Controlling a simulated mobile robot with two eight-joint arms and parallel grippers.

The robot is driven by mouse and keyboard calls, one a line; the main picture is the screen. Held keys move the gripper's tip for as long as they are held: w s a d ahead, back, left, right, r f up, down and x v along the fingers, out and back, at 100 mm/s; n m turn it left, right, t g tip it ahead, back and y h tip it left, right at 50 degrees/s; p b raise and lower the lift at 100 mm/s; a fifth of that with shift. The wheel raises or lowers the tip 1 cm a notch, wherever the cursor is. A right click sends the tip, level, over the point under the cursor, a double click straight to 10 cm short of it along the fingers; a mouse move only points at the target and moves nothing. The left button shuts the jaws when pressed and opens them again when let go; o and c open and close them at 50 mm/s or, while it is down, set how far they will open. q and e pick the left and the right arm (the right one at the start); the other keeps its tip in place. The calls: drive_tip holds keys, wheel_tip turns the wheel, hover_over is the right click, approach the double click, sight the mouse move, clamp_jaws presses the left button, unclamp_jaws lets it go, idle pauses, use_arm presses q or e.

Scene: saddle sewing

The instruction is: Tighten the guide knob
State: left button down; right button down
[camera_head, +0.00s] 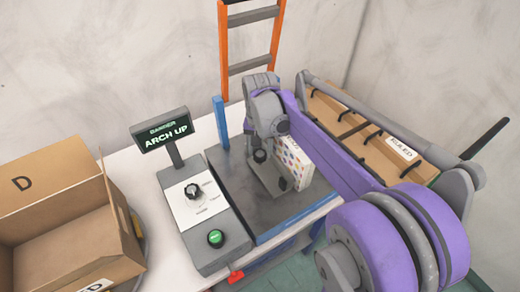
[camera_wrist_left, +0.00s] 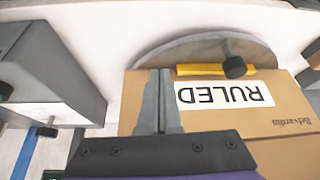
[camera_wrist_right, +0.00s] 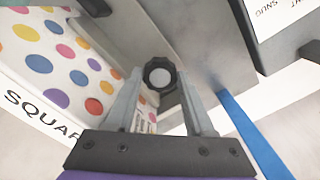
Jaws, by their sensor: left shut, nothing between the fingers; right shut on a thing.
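A round black knob (camera_wrist_right: 160,75), which looks like the guide knob, sits between the fingertips of my right gripper (camera_wrist_right: 161,88). The right gripper is shut on it. In the head view this gripper (camera_head: 266,138) reaches down to the knob (camera_head: 260,156) over the grey machine bed (camera_head: 225,165). A second small black knob (camera_head: 283,184) sits lower on the grey guide. My left gripper (camera_wrist_left: 162,88) shows only in its wrist view. It is shut and empty, in front of a cardboard box labelled RULED (camera_wrist_left: 225,110). The box label appears upside down there.
A polka-dot box (camera_wrist_right: 55,60) stands close beside the right gripper. The control panel (camera_head: 205,230) has a dial (camera_head: 194,191), a green button (camera_head: 215,238) and an ARCH UP sign (camera_head: 162,133). An open carton (camera_head: 60,190) stands left. A blue post (camera_head: 220,122) rises behind the bed.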

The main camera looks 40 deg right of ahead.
sight(261, 154)
drive_tip(key=shift+c, duration=1.3)
unclamp_jaws()
drive_tip(key=shift+r, duration=0.15)
wheel_tip(261, 154, up, 11)
drive_tip(key=shift+f+p, duration=0.2)
drive_tip(key=shift+p, duration=0.15)
drive_tip(key=shift+s+f, duration=0.1)
